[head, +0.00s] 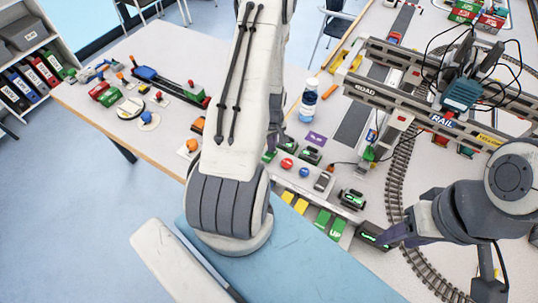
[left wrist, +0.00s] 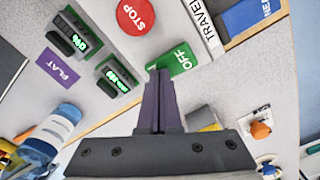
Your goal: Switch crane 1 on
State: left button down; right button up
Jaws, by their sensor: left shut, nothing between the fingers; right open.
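In the left wrist view my left gripper (left wrist: 159,72) is shut and empty. Its fingertips overlap the edge of a green OFF label (left wrist: 182,60); I cannot tell whether they touch it. A red STOP button (left wrist: 136,14) lies just beyond it. In the head view my left arm hides the left fingertips and the panel beneath. The gantry crane (head: 400,95) with ROAD and RAIL labels stands at the upper right. No crane number is readable.
Two small lit displays (left wrist: 116,76) and a purple FLAT card (left wrist: 58,66) are near the left gripper. A blue-and-white bottle (head: 308,98) stands behind the controls. Track curves at right.

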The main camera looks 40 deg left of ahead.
pick_arm(q)
notch_tip(320, 180, up, 7)
jog(key=p, duration=0.5)
jog(key=shift+f, duration=0.1)
dwell(0.5)
